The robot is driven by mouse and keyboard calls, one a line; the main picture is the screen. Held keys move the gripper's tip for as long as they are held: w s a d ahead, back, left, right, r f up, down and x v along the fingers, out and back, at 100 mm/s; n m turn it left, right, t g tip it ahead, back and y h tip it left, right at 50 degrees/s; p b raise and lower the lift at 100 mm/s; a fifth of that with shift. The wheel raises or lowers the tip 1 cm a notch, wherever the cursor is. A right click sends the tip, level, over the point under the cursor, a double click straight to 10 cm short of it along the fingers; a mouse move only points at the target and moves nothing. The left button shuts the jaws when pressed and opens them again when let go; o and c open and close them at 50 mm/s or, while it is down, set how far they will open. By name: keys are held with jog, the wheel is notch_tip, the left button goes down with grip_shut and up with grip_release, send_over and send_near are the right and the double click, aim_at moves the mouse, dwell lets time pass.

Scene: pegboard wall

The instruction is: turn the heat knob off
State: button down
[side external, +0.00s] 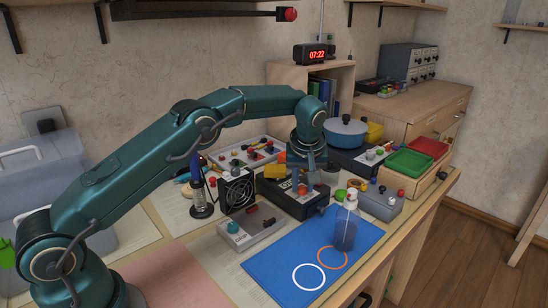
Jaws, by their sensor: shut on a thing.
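White lettering and a small red spot show on the box beside the fingers.
A blue pot (345,132) stands on a dark unit behind my gripper. A black fan (237,190) is left of the box, and a grey switch box (246,228) is in front.

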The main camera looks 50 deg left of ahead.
jog(key=c, duration=0.7)
grip_release()
jog(key=shift+o, duration=0.2)
jog(key=shift+v, duration=2.6)
